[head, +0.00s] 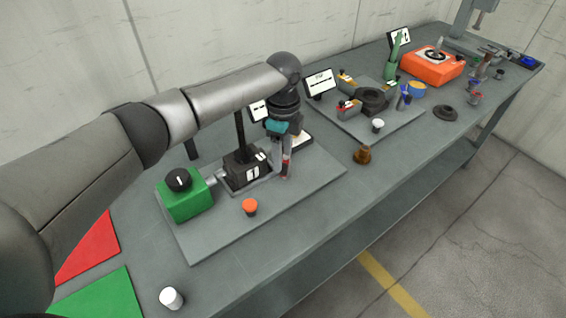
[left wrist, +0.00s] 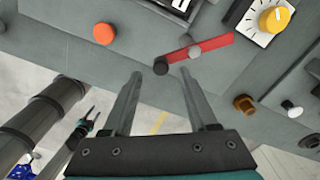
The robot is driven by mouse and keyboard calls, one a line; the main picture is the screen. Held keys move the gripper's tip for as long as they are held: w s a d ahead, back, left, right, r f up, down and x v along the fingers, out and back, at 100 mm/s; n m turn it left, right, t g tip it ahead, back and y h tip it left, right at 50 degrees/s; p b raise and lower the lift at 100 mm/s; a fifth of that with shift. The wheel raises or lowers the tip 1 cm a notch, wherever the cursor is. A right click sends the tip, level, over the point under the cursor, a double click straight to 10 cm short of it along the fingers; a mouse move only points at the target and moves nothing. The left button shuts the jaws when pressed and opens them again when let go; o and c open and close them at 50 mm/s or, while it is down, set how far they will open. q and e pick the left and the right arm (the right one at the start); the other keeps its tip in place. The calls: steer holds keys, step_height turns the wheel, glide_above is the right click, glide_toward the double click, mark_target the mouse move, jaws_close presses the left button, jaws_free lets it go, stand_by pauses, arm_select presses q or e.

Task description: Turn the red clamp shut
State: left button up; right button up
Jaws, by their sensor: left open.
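The red clamp is a flat red bar (left wrist: 214,44) with a grey pivot at its middle and a black knob (left wrist: 160,66) at one end, seen in the left wrist view. In the head view only a bit of red (head: 286,162) shows by my gripper. My left gripper (left wrist: 160,74) is open, its two fingers pointing at the clamp. The black knob appears between and just beyond the fingertips; I cannot tell whether they touch it. In the head view my left gripper (head: 285,172) hangs over the near plate. My right gripper (left wrist: 90,116) shows small at lower left.
Near the clamp are a black fixture (head: 246,168), a green box with a black knob (head: 184,197), an orange button (head: 250,206) and a yellow dial (left wrist: 273,19). A brown knob (head: 363,154) and white knob (head: 377,125) stand right. The bench front is mostly clear.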

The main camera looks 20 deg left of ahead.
arm_select(q)
steer(key=shift+f, duration=1.75)
jaws_close()
